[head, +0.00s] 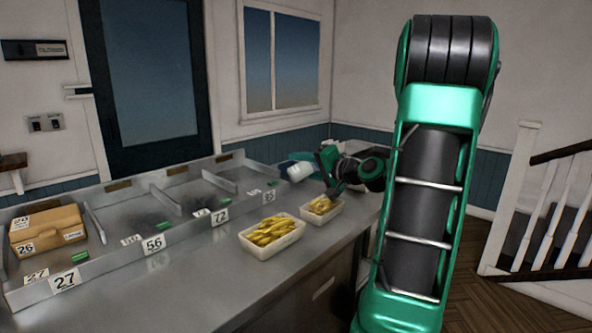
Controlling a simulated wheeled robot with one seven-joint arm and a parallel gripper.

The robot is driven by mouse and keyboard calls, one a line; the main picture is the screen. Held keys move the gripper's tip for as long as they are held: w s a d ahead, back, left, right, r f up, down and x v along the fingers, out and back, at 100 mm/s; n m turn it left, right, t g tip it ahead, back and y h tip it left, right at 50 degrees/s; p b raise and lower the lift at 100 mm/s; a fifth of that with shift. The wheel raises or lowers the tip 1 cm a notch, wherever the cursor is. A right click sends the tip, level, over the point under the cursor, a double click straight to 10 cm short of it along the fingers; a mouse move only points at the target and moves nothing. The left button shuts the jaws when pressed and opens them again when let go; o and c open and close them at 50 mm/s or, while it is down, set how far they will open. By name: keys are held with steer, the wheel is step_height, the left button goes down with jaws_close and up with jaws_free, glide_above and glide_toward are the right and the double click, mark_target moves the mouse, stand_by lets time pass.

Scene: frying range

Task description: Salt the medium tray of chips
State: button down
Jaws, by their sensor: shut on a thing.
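My gripper (312,167) is at the far end of the steel counter, shut on a small white shaker (299,171). The shaker is tilted over on its side, above the counter. A white tray of chips (284,247) sits near the counter's front edge, nearer to me and to the left of my gripper. A smaller-looking white tray of chips (328,218) stands just behind it to the right, below my gripper. Only these two trays of chips show. Salt on the chips is too small to tell.
A divided steel rack with numbered tags (153,244) runs along the counter's back. A cardboard box (47,229) sits in its left bay; the other bays look mostly empty. The counter's front left (190,285) is clear. My own arm hides part of the right side.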

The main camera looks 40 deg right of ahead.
steer(key=s+d+r+n+g+h, duration=0.2)
steer(key=d+r+n+g+h, duration=0.1)
steer(key=n, duration=0.6)
steer(key=d+r+h, duration=0.1)
steer(key=d+h, duration=0.1)
steer(key=shift+d+r+g, duration=0.3)
steer(key=shift+d+r, duration=0.05)
steer(key=shift+d, duration=0.05)
